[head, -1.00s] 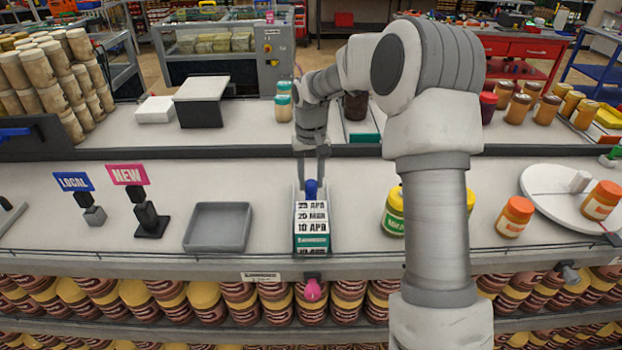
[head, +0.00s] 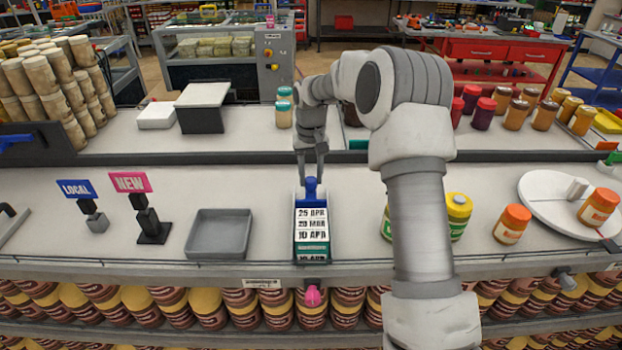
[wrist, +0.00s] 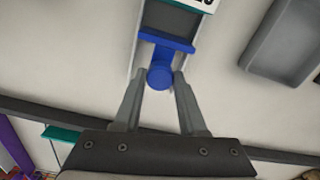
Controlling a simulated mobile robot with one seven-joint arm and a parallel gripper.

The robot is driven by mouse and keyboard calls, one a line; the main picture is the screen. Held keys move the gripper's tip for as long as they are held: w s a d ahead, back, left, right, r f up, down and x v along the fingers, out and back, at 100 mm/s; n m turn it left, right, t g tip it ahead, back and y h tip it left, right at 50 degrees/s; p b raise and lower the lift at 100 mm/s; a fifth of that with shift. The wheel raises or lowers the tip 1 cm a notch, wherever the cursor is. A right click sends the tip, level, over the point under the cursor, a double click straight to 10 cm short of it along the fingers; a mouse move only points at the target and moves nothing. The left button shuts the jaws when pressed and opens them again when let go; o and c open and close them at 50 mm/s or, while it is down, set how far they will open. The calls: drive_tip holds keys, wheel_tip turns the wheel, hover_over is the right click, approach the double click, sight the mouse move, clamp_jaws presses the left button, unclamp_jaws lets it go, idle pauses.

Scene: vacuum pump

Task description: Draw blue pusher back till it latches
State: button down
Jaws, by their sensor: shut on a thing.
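The blue pusher (head: 311,196) sits at the back end of a narrow channel-shaped holder (head: 297,225), behind a row of white date cards (head: 312,226). My gripper (head: 311,180) reaches down from behind and is shut on the pusher's round knob. In the wrist view my gripper (wrist: 160,74) has one finger on each side of the blue knob, and the pusher's crossbar (wrist: 167,42) spans the channel just beyond. Part of the card stack shows at the top edge there. Any latch is not visible.
A grey tray (head: 218,235) stands left of the holder, with NEW (head: 130,182) and LOCAL (head: 76,188) signs further left. A dark ledge (head: 230,156) runs behind the counter.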

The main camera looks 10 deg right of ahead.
drive_tip(key=shift+w+r, duration=0.1)
drive_tip(key=shift+w, duration=0.1)
drive_tip(key=shift+c, duration=2.2)
unclamp_jaws()
wheel_tip(320, 180, up, 17)
drive_tip(key=shift+r, duration=0.2)
